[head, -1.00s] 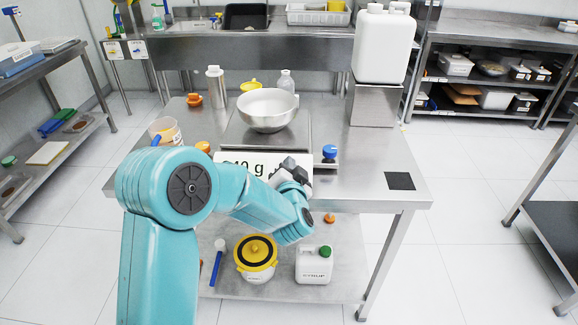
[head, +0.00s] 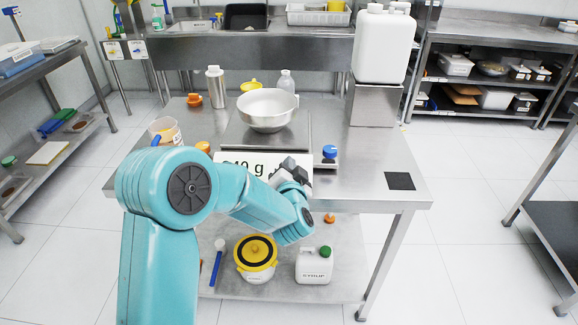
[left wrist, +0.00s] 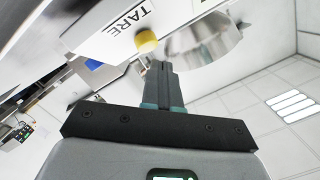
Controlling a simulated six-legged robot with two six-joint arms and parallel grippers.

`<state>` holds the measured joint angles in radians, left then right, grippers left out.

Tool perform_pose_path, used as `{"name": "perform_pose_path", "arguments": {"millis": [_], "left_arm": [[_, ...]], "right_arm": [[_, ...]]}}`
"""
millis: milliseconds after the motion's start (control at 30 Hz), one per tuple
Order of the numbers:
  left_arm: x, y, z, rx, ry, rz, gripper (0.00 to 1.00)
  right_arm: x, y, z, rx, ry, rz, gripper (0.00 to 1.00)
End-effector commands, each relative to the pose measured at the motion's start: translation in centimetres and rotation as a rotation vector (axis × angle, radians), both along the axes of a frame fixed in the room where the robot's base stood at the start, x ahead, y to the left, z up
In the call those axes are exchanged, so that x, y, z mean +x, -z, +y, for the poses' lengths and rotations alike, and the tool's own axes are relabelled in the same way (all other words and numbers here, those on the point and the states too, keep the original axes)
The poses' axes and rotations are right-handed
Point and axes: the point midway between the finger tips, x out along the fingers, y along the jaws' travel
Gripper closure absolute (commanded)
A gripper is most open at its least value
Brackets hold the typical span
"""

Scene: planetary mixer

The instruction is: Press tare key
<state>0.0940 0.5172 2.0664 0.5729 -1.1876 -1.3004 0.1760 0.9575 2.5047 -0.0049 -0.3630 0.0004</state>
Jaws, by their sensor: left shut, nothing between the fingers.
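The yellow round tare key (left wrist: 147,42) shows in the left wrist view beside the printed TARE label (left wrist: 130,22). My left gripper (left wrist: 157,66) is shut and empty, its fingertips close to the key; I cannot tell if they touch it. In the head view my left gripper (head: 290,166) is in front of the scale's white display (head: 232,160), which reads partly "40 g", and hides the key and part of the display. A steel bowl (head: 268,110) stands on the scale (head: 236,136). My right gripper is not in view.
A blue-topped knob (head: 329,152) stands right of the display. A white canister (head: 383,45) stands on a steel box (head: 373,105) at the back right. A black square (head: 400,181) lies on the table's right front. The table between them is mostly clear.

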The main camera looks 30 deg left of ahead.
Motion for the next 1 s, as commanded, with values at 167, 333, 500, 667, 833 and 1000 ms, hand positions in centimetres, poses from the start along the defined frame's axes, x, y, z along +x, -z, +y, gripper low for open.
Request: {"name": "perform_pose_path", "arguments": {"millis": [167,333,500,667,833,1000], "left_arm": [[0.00,0.00,0.00,0.000,0.000,0.000,1.00],[0.01,0.04,0.01,0.000,0.000,0.000,1.00],[0.27,0.54,0.18,0.000,0.000,0.000,1.00],[0.47,0.74,0.29,0.000,0.000,0.000,1.00],[0.46,0.67,0.28,0.000,0.000,0.000,1.00],[0.48,0.73,0.29,0.000,0.000,0.000,1.00]], "right_arm": [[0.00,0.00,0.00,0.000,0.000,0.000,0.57],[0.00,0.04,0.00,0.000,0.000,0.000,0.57],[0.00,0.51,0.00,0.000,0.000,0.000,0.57],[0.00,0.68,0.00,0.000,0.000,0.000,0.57],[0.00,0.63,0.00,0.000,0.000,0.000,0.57],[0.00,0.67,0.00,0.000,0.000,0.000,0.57]]}}
